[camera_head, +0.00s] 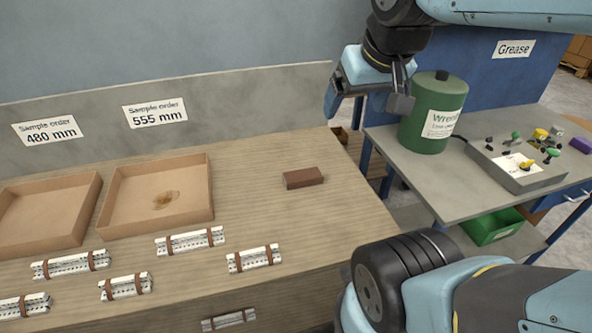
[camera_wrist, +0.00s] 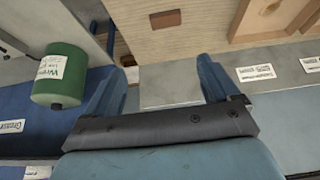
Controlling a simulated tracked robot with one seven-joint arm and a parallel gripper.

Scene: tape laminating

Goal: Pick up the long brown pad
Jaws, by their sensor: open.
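The long brown pad (camera_head: 303,178) lies flat on the wooden table, right of the trays, with clear table around it. In the wrist view the brown pad (camera_wrist: 165,19) shows at the top edge, beyond and between my fingers. My gripper (camera_head: 368,100) hangs in the air at the upper right of the pad, near the table's right edge and left of the green canister. In the wrist view my gripper (camera_wrist: 160,68) has its two blue fingers wide apart with nothing between them.
Two shallow trays (camera_head: 212,190) stand on the left of the table (camera_head: 340,225). Several white strapped parts (camera_head: 254,258) lie along its front. The green canister (camera_head: 432,115) and a control box (camera_head: 515,160) stand on the grey bench (camera_head: 400,165) at right, across a gap.

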